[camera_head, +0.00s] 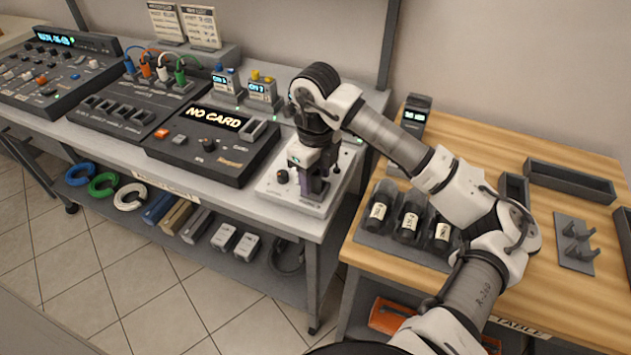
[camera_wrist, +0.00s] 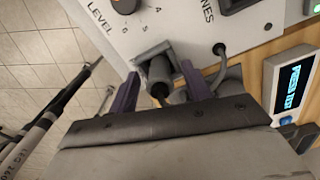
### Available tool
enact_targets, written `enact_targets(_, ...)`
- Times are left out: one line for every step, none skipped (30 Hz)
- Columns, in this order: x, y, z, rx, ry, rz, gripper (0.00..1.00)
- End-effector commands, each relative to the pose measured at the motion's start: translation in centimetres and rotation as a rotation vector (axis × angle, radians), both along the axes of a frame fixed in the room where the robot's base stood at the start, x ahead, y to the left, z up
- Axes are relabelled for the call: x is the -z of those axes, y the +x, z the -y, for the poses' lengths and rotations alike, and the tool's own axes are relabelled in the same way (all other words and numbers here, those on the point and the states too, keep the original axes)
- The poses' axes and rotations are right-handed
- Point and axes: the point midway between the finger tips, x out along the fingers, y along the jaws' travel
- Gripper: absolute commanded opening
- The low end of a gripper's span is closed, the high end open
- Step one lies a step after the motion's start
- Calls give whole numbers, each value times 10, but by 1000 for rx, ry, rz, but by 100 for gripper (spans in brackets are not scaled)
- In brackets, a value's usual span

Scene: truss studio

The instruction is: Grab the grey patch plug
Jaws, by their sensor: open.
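A dark grey plug (camera_wrist: 159,71) with a brass-coloured tip sits in a square grey holder (camera_wrist: 152,51) at the edge of a white panel, in the wrist view. I take it for the grey patch plug. My gripper (camera_wrist: 160,76) is open, with one purple finger on each side of the plug. I cannot tell whether either finger touches it. In the head view my gripper (camera_head: 314,183) is low over the white panel (camera_head: 305,203) at the right end of the grey bench, and the plug is hidden there.
A grey cable end (camera_wrist: 219,49) stands in the panel right of the holder. A device with a lit blue screen (camera_wrist: 291,88) is close on the right. A NO CARD console (camera_head: 211,141) is left of the panel. Three dark, labelled containers (camera_head: 409,217) stand on the wooden table.

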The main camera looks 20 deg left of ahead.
Motion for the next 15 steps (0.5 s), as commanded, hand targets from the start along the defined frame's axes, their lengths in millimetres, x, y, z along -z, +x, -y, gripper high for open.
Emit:
enact_targets(0, 0, 0, 0, 0, 0, 49)
enact_targets(1, 0, 0, 0, 1, 1, 49)
enact_targets(0, 0, 0, 0, 1, 1, 49)
enact_targets(0, 0, 0, 0, 0, 1, 49)
enact_targets(0, 0, 0, 0, 0, 1, 49)
enact_targets(0, 0, 0, 0, 0, 1, 45)
enact_targets(0, 0, 0, 0, 1, 1, 41)
enact_targets(0, 0, 0, 0, 1, 1, 37)
enact_targets(0, 0, 0, 0, 1, 1, 32)
enact_targets(0, 0, 0, 0, 1, 1, 28)
enact_targets(0, 0, 0, 0, 1, 1, 24)
enact_targets(0, 0, 0, 0, 0, 1, 19)
enact_targets(0, 0, 0, 0, 1, 1, 15)
enact_targets(0, 0, 0, 0, 0, 1, 11)
enact_targets(0, 0, 0, 0, 1, 1, 6)
